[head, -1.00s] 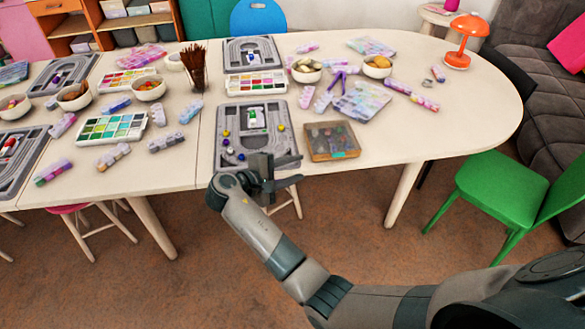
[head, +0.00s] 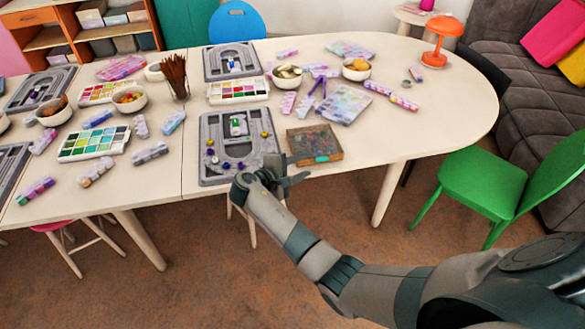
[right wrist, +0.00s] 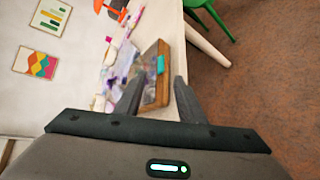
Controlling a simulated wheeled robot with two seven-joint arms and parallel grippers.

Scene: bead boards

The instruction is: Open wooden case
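The wooden case (head: 313,144) lies flat near the table's front edge. It has a brown wooden frame, a clear-looking top with dark contents under it, and a teal patch on its front side. Its lid looks closed. My right gripper (head: 302,170) is just in front of and slightly left of the case, at the table edge. In the right wrist view the case (right wrist: 160,98) shows between the two spread fingers, with its teal patch facing the right finger. The gripper (right wrist: 160,105) is open and holds nothing. My left gripper is not in view.
A grey bead board (head: 210,165) with loose beads lies just left of the case. Behind the case are a patterned sheet (head: 345,104), bowls and bead tubes. The tabletop (head: 400,130) right of the case is clear. A green chair (head: 480,180) stands at the right.

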